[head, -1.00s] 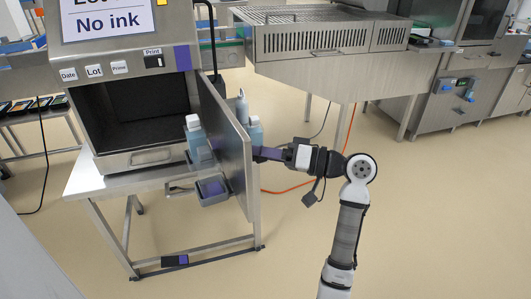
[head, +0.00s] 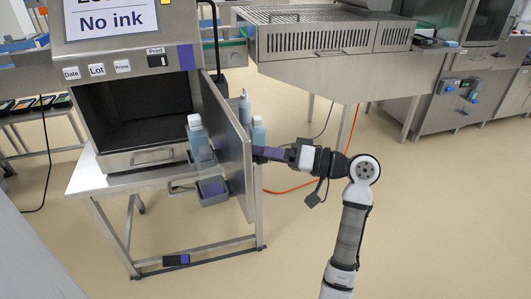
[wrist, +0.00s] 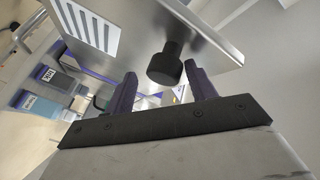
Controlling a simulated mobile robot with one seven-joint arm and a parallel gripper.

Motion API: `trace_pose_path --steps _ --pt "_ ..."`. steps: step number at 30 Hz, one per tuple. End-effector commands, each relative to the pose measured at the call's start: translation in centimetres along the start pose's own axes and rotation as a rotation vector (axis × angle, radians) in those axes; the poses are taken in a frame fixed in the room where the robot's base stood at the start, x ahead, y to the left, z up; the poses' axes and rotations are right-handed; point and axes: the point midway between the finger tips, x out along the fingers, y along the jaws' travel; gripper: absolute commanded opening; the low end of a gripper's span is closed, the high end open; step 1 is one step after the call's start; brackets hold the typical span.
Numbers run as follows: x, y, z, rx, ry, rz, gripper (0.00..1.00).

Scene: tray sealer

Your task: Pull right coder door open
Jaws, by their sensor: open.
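The coder door (head: 236,150) is a steel panel on the right side of the coder (head: 130,60). It stands swung outward, and the dark inside of the coder shows. In the wrist view the door (wrist: 140,30) carries a dark round knob (wrist: 165,65). My gripper (head: 258,154) is at the outer face of the door in the head view, its tips partly hidden by the door edge. In the wrist view my gripper (wrist: 160,85) is open, its two purple fingers on either side of the knob. I cannot tell whether they touch it.
The coder stands on a steel table (head: 100,182). A conveyor machine (head: 330,75) stands behind. The floor right of my arm is clear.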

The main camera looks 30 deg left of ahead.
Motion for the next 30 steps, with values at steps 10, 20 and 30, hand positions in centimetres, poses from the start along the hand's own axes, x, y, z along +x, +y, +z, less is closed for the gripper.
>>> trace_pose_path --steps 10,20,30 --pt "-6.8 0.2 0.1 0.0 0.004 0.004 0.56" --pt "-12.5 0.1 0.0 0.0 0.001 0.001 0.56" --pt "-13.4 0.1 0.0 0.001 0.0 0.0 0.56"
